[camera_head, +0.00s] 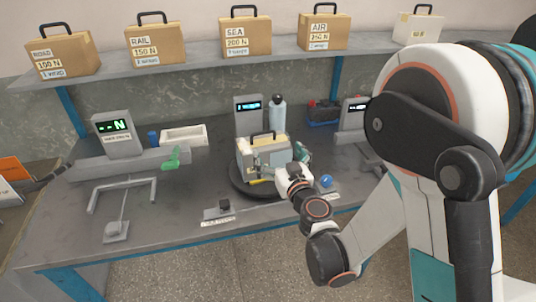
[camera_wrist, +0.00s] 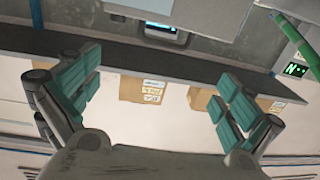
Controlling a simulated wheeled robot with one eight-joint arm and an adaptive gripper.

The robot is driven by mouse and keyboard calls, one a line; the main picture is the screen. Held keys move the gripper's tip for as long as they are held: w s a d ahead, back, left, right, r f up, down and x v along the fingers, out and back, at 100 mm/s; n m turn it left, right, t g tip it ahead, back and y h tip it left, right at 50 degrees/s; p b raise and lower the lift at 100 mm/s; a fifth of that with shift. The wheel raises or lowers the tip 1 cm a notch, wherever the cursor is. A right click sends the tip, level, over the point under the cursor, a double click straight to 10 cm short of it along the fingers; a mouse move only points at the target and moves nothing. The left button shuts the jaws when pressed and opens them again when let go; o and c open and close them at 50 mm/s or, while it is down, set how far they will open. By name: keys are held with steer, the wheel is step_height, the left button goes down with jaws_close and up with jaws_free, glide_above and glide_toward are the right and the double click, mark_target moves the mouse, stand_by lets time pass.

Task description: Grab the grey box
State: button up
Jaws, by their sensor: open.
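The grey box (camera_head: 258,158), with a dark handle on top, stands upright on a dark round turntable (camera_head: 240,187) in the middle of the bench. My gripper (camera_head: 302,153) is close at its right side, with the teal fingers partly hidden by the box and my wrist. In the wrist view my gripper (camera_wrist: 157,92) shows its teal finger pads spread wide apart, with nothing between them. That view is upside down. I cannot tell from the head view whether the fingers touch the box.
A shelf (camera_head: 190,62) with several cardboard boxes, such as the SEA box (camera_head: 245,36), runs above the bench. A bottle (camera_head: 277,113) and a display (camera_head: 248,115) stand behind the box. A white tray (camera_head: 184,135) is further left.

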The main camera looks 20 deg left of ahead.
mark_target(264, 133)
steer(key=x, duration=1.1)
steer(key=shift+a+f+b, duration=0.3)
steer(key=shift+a+f, duration=0.05)
steer(key=shift+w+a+r, duration=0.1)
steer(key=shift+w+a, duration=0.05)
steer(key=shift+w, duration=0.15)
steer(key=shift+c, duration=0.3)
steer(key=c, duration=2.1)
steer(key=shift+r, duration=0.1)
